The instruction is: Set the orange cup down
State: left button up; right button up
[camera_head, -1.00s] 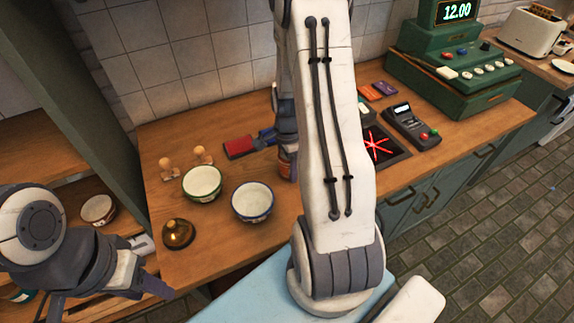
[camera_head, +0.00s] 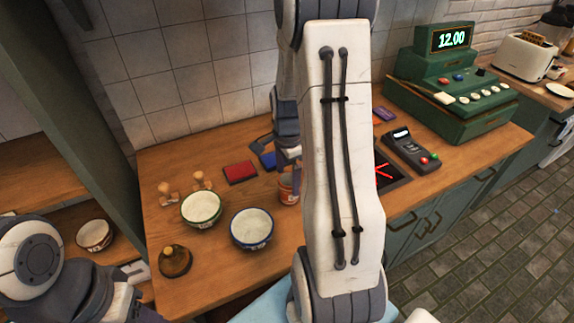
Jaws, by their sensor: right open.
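The orange cup (camera_head: 287,189) stands on the wooden counter (camera_head: 225,270), just right of the blue-rimmed bowl. Its right side is partly hidden by my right arm. My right gripper (camera_head: 288,160) is open at the cup's top, with its fingers near the rim. The arm hides part of the gripper, so I cannot tell whether a finger still touches the cup. My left gripper (camera_head: 140,312) is low at the left, cut off by the bottom edge and apart from the cup.
A green-rimmed bowl (camera_head: 201,209) and a blue-rimmed bowl (camera_head: 252,229) stand left of the cup. Wooden stamps (camera_head: 198,180), a red pad (camera_head: 240,172), a blue pad (camera_head: 267,161) and a bell (camera_head: 175,262) are nearby. A card reader (camera_head: 411,151) and green register (camera_head: 455,105) stand right.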

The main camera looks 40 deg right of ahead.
notch_tip(320, 180, up, 5)
jog(key=s+a+r+n, duration=0.1)
jog(key=a+r+n, duration=0.1)
jog(key=a+n, duration=0.55)
jog(key=s+a+r+n, duration=0.15)
jog(key=a+n, duration=0.25)
jog(key=a, duration=0.6)
jog(key=s+a+r+n+y, duration=0.1)
jog(key=s+a+n, duration=1.2)
jog(key=n, duration=0.3)
jog(key=shift+s+a+r+n, duration=0.25)
jog(key=shift+s+r+n, duration=0.1)
jog(key=shift+s, duration=0.1)
